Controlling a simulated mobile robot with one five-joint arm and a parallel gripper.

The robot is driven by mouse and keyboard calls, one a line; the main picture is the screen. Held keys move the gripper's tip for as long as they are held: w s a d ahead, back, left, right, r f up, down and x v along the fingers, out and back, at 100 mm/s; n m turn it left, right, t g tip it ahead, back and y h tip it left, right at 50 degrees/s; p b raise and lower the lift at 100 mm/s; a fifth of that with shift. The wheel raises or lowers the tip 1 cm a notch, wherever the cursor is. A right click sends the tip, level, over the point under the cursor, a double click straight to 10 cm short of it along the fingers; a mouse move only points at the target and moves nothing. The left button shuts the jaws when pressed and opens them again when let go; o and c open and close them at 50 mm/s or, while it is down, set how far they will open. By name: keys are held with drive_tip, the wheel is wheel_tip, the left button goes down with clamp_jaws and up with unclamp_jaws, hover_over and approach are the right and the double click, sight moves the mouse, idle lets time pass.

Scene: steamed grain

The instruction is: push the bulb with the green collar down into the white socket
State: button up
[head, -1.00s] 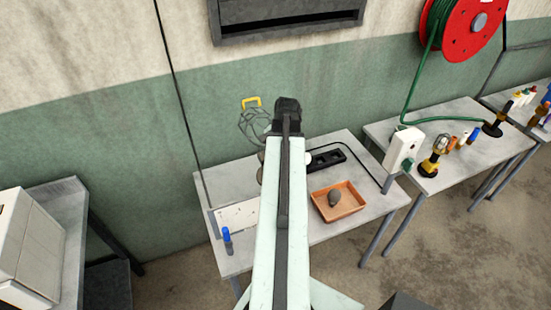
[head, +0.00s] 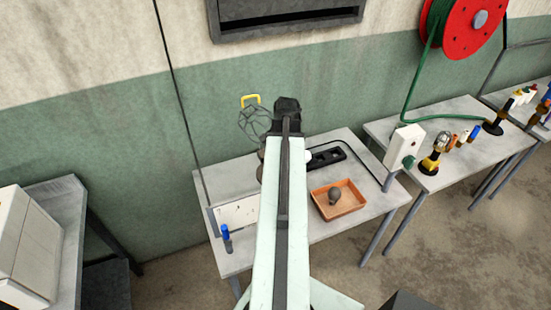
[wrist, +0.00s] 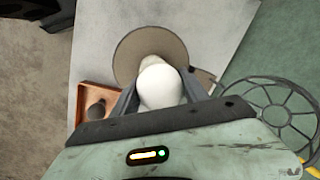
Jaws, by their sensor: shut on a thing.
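In the wrist view a white bulb (wrist: 160,88) sits between the two fingers of my gripper (wrist: 161,98), which is shut on it. Its green collar is not visible from this angle. Behind the bulb lies a round grey-brown disc (wrist: 135,50), with a pale piece between them. I cannot tell whether that piece is the white socket, or whether the bulb touches it. In the head view my gripper (head: 287,108) is over the back of the grey table (head: 235,180), and my arm hides the bulb, except perhaps a small white spot at its right.
An orange tray (head: 350,209) holding a dark bulb (head: 335,196) stands right of my arm. A black power strip (head: 328,158) lies behind it. A wire cage (head: 254,122) with a yellow top is by the wall. A blue-topped item (head: 226,238) stands front left.

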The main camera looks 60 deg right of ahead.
drive_tip(key=o, duration=1.5)
drive_tip(key=r+p, duration=0.2)
drive_tip(key=s+r+p, duration=0.1)
drive_tip(key=r+p, duration=0.5)
drive_tip(key=shift+s, duration=0.2)
drive_tip(key=shift+f, duration=0.15)
wheel_tip(320, 180, up, 5)
drive_tip(key=p, duration=0.5)
